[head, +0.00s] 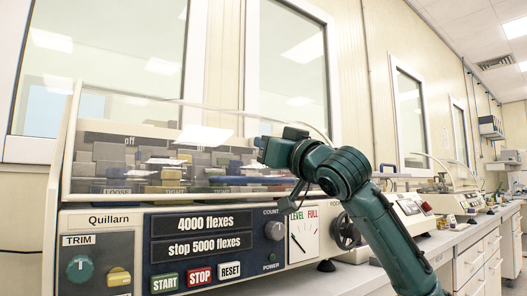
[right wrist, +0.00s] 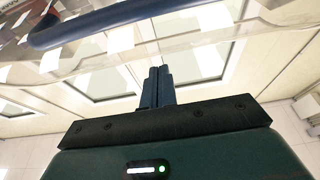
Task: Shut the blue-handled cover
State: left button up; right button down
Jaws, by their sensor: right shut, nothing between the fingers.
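The clear cover (head: 120,112) is on the front machine, with the machine's inside showing through it. Its blue handle (head: 245,181) runs as a bar low across the front, above the control panel. I cannot tell whether the cover's lower edge rests on the machine. My right gripper (head: 260,145) is shut and empty, and looks higher in the picture than the handle's right part. In the right wrist view the shut fingers (right wrist: 157,88) are apart from the blue handle (right wrist: 95,22), which is at the upper left. My left gripper is not in view.
The control panel (head: 200,219) has a knob (head: 275,230), start, stop and reset buttons, and a level gauge (head: 303,236). A handwheel (head: 345,232) is at its right, partly behind my arm. More machines stand along the bench (head: 455,238). Windows line the wall behind.

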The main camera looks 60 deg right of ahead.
aim_at(270, 181)
jog(key=shift+t, duration=0.4)
jog(key=f+b, duration=0.2)
jog(key=s+f+b, duration=0.1)
jog(key=f+b, duration=0.3)
jog(key=f, duration=0.1)
jog(key=shift+s+a+b, duration=0.25)
jog(key=shift+b, duration=0.1)
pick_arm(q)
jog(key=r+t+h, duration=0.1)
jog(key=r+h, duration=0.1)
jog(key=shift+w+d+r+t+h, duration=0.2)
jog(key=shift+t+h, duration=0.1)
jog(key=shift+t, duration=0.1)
pick_arm(e)
jog(key=shift+f, duration=0.15)
